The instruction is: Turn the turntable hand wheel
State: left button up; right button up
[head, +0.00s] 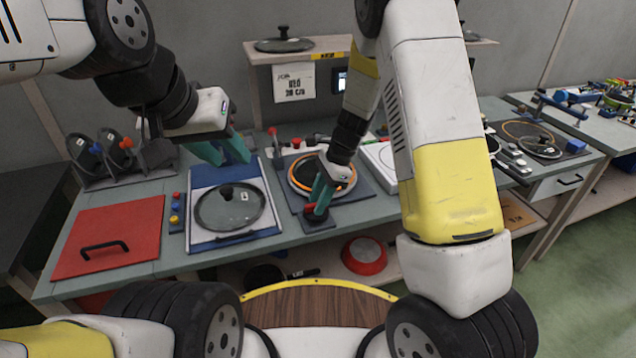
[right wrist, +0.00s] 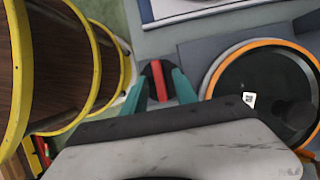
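The turntable (head: 347,188) has an orange rim and carries a dark round lid with a small white label. It also shows in the right wrist view (right wrist: 212,82). The hand wheel (head: 314,216) is a small dark disc with a red bar, at the turntable's front left corner. In the right wrist view the red bar of the hand wheel (right wrist: 158,82) lies between my fingertips. My right gripper (head: 321,194) is open, with one teal finger on each side of the bar; I cannot tell if they touch it. My left gripper (head: 223,152) is open and empty above the bench.
A glass lid (head: 229,207) lies on a blue-and-white plate left of the turntable. A red panel with a black handle (head: 110,237) is at the bench's left, and a lid rack (head: 125,172) stands behind it. A red pan (head: 364,256) sits on the lower shelf.

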grip_shut()
jog(key=shift+n, duration=0.4)
jog(key=n+g+h, duration=0.1)
jog(key=n, duration=0.2)
jog(key=shift+w+n+g, duration=0.1)
jog(key=shift+n+g, duration=0.2)
jog(key=shift+n, duration=0.1)
jog(key=n+h, duration=0.1)
jog(key=n, duration=0.2)
jog(key=shift+a+n+g, duration=0.1)
jog(key=shift+n+g, duration=0.2)
jog(key=shift+g, duration=0.1)
jog(key=n+h, duration=0.1)
jog(key=n, duration=0.1)
jog(key=n+h, duration=0.1)
jog(key=n, duration=0.2)
jog(key=shift+w+a+g, duration=0.1)
jog(key=shift+a+g, duration=0.05)
jog(key=shift+g, duration=0.15)
jog(key=n+h, duration=0.1)
jog(key=n, duration=0.2)
jog(key=n+h, duration=0.1)
jog(key=n, duration=0.2)
jog(key=shift+a, duration=0.15)
jog(key=shift+n, duration=0.4)
